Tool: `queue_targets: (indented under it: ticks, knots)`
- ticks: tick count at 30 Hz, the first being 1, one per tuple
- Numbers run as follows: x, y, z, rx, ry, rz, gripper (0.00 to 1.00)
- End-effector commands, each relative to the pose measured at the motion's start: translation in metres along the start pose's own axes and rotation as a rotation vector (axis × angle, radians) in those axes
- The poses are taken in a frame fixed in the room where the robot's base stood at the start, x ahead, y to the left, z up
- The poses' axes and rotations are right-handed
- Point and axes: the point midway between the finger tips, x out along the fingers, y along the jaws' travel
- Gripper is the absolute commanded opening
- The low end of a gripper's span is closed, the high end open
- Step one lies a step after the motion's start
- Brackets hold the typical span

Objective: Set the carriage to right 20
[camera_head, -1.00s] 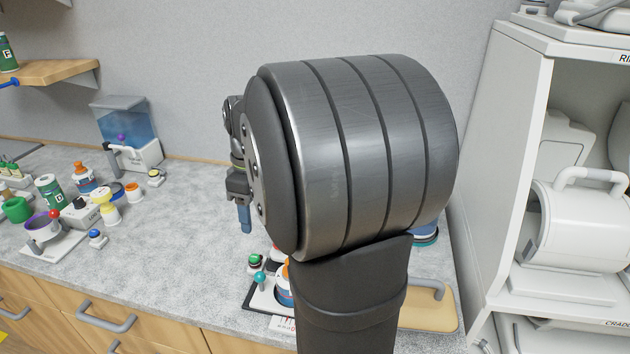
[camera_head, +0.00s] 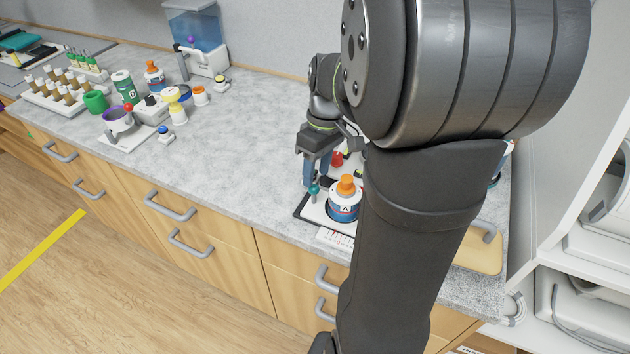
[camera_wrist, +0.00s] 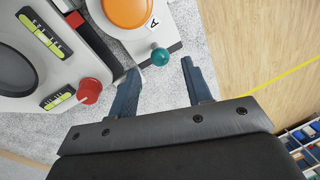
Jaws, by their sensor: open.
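The carriage (camera_head: 316,212) looks like a white plate in a black-edged base at the counter's front. It bears a white and blue bottle marked A with an orange cap (camera_head: 346,185). A teal ball knob (camera_head: 313,189) stands at its left; it also shows in the wrist view (camera_wrist: 160,56). My gripper (camera_wrist: 161,68) is open and empty, its two blue fingers on either side of the knob's near side, with no clear contact. A scale strip (camera_head: 335,237) lies along the front edge; its marks are too small to read. My arm hides the carriage's right part.
A red knob (camera_wrist: 89,91) on a white unit with green scales (camera_wrist: 45,35) sits close to my left finger. A blue-knobbed item (camera_head: 165,133) and several bottles stand farther left. The counter between is clear. A wooden board (camera_head: 480,252) lies right of my arm.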

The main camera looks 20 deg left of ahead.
Motion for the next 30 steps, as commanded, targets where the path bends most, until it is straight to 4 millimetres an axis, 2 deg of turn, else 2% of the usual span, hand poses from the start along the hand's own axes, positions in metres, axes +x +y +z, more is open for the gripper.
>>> queue_targets:
  ticks: [3,7,18,20,25,30]
  knots:
    - [0.019,-0.001,0.0,0.0,-0.002,-0.002,0.45]
    - [0.032,0.0,0.0,-0.001,-0.002,-0.001,0.45]
    - [0.038,0.0,0.0,-0.001,0.0,0.001,0.45]
    - [0.038,0.0,0.0,-0.001,0.0,0.001,0.35]
    - [0.037,0.0,0.0,-0.001,0.0,0.001,0.02]
    - [0.037,0.0,0.001,-0.001,0.0,0.001,0.0]
